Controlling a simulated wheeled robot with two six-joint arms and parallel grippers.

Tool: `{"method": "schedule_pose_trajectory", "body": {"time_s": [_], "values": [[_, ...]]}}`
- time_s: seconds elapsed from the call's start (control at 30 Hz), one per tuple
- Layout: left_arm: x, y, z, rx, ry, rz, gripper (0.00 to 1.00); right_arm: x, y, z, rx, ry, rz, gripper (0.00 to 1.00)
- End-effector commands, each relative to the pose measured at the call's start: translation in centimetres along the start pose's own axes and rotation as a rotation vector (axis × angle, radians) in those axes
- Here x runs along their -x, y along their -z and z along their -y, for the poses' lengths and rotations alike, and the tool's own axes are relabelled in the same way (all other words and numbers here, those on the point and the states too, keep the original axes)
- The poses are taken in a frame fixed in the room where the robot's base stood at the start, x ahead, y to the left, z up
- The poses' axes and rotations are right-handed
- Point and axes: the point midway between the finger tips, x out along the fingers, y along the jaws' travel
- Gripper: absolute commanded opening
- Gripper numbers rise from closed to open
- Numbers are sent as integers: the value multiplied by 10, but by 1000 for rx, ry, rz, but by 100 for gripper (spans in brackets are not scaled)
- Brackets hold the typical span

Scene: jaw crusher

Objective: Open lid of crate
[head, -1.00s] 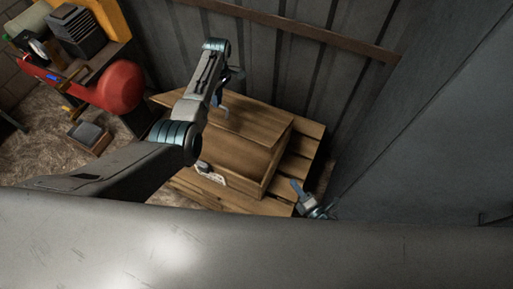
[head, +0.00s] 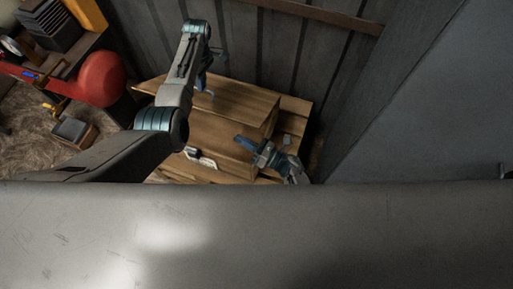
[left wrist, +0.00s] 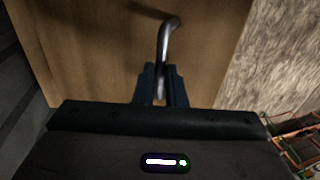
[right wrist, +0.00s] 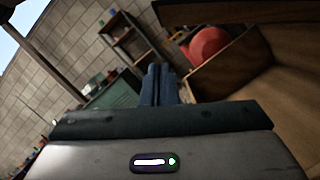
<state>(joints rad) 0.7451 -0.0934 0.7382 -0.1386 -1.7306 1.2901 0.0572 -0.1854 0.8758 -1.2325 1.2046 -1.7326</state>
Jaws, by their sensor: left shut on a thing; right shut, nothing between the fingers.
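The wooden crate (head: 225,135) stands on a pallet against the metal wall in the head view. Its lid (head: 238,102) is the tilted wooden panel at the far side, standing up off the crate; an opening seems to show below it. In the left wrist view a bent metal handle (left wrist: 169,40) sticks out from the lid's wood. My left gripper (left wrist: 162,88) is shut on this handle; it also shows in the head view (head: 204,85). My right gripper (head: 240,141) is shut and empty over the crate's right front. It also shows in the right wrist view (right wrist: 158,72).
A small white-and-dark item (head: 200,158) is at the crate's front. A red rounded machine (head: 102,78) and cluttered bench stand to the left. A grey panel (head: 430,100) fills the right. My left arm covers part of the crate.

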Motion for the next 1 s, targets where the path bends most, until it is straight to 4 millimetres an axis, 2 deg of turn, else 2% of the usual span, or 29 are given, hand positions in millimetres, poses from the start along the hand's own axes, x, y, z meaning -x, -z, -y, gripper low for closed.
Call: {"method": "schedule_pose_trajectory", "body": {"time_s": [0.1,0.3,0.73,0.9,1.0], "values": [[-1,-6,-4,-7,-14,7,0,-5,-18,1,4,1,1,0],[-1,-6,-4,-7,-14,7,0,-9,-35,1,0,1,1,0],[-1,-6,-4,-6,-15,7,0,-10,-40,1,0,1,1,0],[-1,-6,-4,-6,-14,7,0,-15,-58,0,1,1,2,0],[-3,-6,-3,-6,-10,7,0,-16,-61,0,2,1,3,0]]}}
